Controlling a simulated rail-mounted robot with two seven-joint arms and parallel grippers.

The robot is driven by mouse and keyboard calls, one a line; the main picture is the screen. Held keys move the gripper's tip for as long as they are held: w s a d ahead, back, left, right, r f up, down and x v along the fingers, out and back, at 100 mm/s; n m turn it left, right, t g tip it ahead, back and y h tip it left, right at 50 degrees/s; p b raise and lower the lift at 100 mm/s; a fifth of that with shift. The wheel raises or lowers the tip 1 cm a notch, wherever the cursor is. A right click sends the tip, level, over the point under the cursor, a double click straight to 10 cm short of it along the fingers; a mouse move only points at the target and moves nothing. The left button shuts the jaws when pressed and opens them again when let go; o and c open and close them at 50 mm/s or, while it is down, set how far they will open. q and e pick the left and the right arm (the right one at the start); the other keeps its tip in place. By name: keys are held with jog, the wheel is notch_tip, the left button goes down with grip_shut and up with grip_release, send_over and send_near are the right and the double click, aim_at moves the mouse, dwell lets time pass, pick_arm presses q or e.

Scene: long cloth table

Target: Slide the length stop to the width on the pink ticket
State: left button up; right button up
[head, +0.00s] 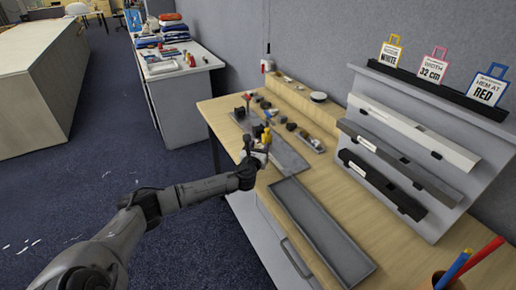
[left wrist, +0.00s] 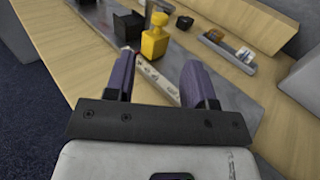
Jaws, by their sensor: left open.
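The pink ticket (head: 432,68) stands on the rack at the back right and reads "WIDTH 32 cm". A yellow block with a round knob (left wrist: 154,40), which may be the length stop, stands upright on a grey metal plate (left wrist: 215,85); the yellow piece also shows in the head view (head: 266,135). A pale marked strip (left wrist: 152,78) runs along the plate. My left gripper (head: 260,151) is over this plate. In the left wrist view its two fingers (left wrist: 158,75) are apart, with the strip visible between them and the yellow block beyond, not between them. My right gripper is not in view.
A black block (left wrist: 128,25) stands left of the yellow one. A small tray with little parts (head: 305,139) lies to the right. An empty grey tray (head: 320,232) lies nearer. White, grey and black bars (head: 415,135) rest on the stepped rack. A pencil cup (head: 447,282) stands front right.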

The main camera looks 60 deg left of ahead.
pick_arm(q)
jog(key=shift+s+d, duration=0.5)
dwell(0.4)
